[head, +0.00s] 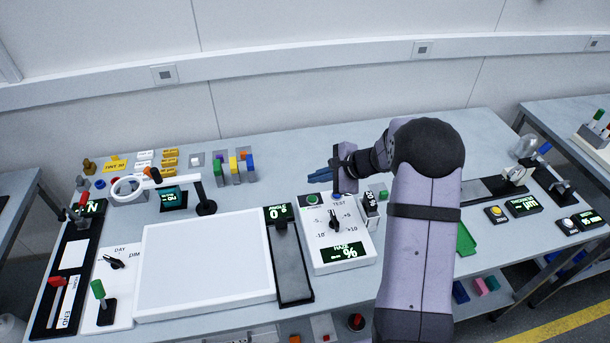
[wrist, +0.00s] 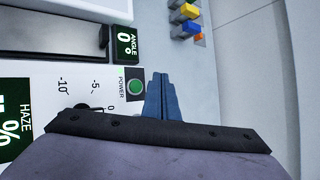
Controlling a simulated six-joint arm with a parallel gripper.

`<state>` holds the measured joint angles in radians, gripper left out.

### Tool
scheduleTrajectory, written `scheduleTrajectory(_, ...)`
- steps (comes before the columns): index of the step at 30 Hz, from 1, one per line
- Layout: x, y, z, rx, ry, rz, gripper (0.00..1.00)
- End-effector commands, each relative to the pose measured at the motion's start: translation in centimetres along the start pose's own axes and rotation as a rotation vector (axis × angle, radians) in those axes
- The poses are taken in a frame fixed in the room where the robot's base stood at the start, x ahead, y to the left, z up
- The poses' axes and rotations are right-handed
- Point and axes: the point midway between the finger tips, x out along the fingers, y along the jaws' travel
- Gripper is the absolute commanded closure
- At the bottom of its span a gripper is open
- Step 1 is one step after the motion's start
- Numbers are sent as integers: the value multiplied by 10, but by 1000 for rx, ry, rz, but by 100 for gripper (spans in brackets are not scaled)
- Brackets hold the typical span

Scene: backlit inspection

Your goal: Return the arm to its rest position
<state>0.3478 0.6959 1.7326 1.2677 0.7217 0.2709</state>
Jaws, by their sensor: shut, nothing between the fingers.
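My gripper (head: 320,175) is in the head view above the back of the haze meter panel, its blue fingers pointing left. The fingers are together with nothing between them. In the wrist view my gripper (wrist: 162,84) shows as two blue fingers side by side, beside the green power button (wrist: 135,87). My arm reaches in from the lower right of the head view and hides part of the table. The white haze meter panel (head: 322,228) has a dial and a display reading a percent sign.
A white light panel (head: 205,265) lies left of centre, with an angle unit (head: 293,265) beside it. A ring magnifier (head: 128,188) stands at the back left. Coloured blocks (head: 240,165) sit in a rack behind. Bare table lies between the rack and my gripper.

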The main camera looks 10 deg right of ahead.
Motion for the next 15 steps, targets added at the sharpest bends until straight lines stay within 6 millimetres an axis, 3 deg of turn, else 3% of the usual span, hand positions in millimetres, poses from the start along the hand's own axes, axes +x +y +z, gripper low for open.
scheduleTrajectory(5,-2,4,5,-24,0,15,100)
scheduleTrajectory(8,-7,18,18,-94,1,60,100)
scheduleTrajectory(11,-17,44,38,-225,3,143,100)
scheduleTrajectory(15,-44,99,69,-495,4,307,100)
